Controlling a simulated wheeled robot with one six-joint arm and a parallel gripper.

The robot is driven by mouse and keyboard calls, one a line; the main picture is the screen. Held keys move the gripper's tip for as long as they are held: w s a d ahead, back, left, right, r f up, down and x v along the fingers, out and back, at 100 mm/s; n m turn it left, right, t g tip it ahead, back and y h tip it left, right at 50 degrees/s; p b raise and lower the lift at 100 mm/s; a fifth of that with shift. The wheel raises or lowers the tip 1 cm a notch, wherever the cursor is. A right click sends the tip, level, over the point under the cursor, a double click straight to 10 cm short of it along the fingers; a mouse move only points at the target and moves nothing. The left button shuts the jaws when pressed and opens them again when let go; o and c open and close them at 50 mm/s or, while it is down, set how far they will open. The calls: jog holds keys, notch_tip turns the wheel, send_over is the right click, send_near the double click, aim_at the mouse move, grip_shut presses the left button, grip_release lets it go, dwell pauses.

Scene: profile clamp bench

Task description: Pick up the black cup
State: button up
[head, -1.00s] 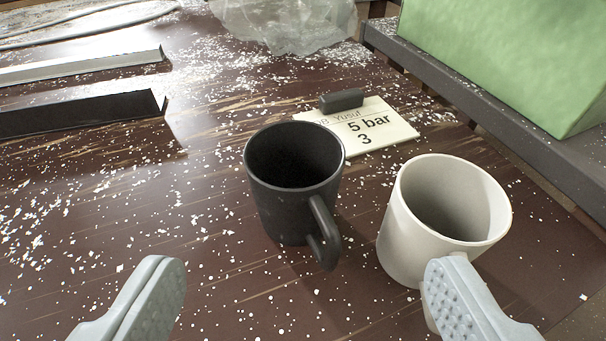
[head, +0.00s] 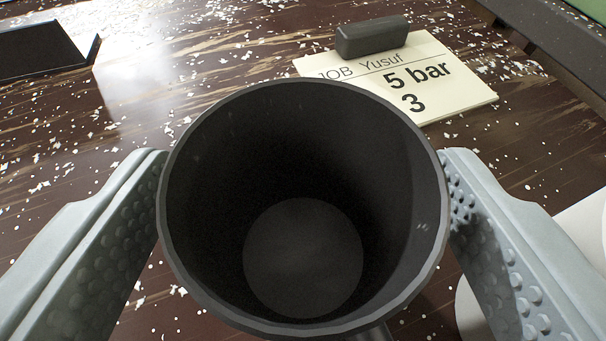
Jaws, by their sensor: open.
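The black cup (head: 303,255) stands upright in the middle of the head view, close to the camera, and I look down into its empty inside. Its handle is mostly hidden below the rim at the bottom edge. My gripper (head: 303,190) is open, with one pale grey studded finger on each side of the cup. The fingertips come up to the left and right of the rim. I cannot tell whether either finger touches the wall.
A white cup (head: 471,308) is partly visible at the lower right, behind my right finger. A job card (head: 450,95) with a dark block (head: 372,37) on it lies beyond the black cup. A dark profile (head: 40,50) lies at the upper left. White chips litter the brown bench (head: 230,50).

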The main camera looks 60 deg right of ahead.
jog(key=c, duration=1.1)
jog(key=shift+r, duration=0.1)
jog(key=shift+c, duration=0.2)
